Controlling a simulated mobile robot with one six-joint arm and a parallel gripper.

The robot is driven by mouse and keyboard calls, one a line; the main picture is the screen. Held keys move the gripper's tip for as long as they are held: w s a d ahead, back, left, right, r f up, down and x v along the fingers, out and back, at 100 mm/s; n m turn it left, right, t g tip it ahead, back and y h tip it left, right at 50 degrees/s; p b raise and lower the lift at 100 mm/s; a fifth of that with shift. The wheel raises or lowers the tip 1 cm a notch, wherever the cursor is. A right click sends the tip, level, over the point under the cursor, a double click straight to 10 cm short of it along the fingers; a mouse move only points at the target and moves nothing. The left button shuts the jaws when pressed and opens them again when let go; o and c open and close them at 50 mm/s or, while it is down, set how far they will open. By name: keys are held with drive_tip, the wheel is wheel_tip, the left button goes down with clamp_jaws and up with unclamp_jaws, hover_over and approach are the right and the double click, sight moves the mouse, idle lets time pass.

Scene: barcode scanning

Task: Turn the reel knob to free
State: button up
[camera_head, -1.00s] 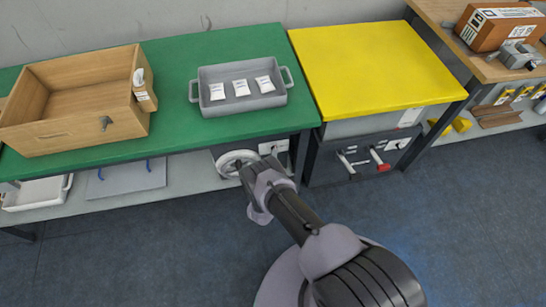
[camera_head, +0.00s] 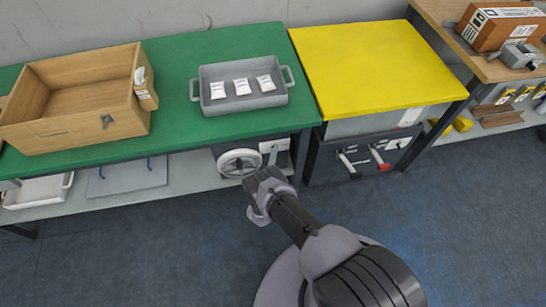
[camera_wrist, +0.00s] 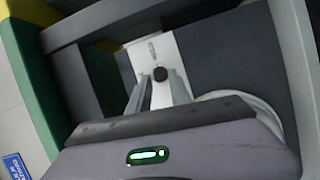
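The reel (camera_head: 238,162) is a pale spoked wheel under the green bench, on the lower shelf's right end. A light plate (camera_head: 274,146) sits to its right. In the wrist view a round black knob (camera_wrist: 160,74) stands on the pale plate (camera_wrist: 158,52), and a curved white rim, likely the reel's, shows at right (camera_wrist: 260,104). My gripper (camera_wrist: 158,90) points at the plate with its two grey fingers apart. The knob shows in the gap between them; I cannot tell whether they touch it. In the head view my wrist (camera_head: 267,188) hides most of the fingers.
The green bench (camera_head: 180,60) overhangs the reel, and a dark bench leg (camera_head: 301,158) stands close on the right. A unit with black and red handles (camera_head: 378,156) sits under the yellow top (camera_head: 375,65). The floor in front (camera_head: 130,250) is clear.

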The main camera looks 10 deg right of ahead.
drive_tip(key=o, duration=0.4)
drive_tip(key=p+v, duration=0.1)
drive_tip(key=v, duration=1.6)
drive_tip(key=shift+s, duration=0.2)
drive_tip(key=shift+a, duration=0.1)
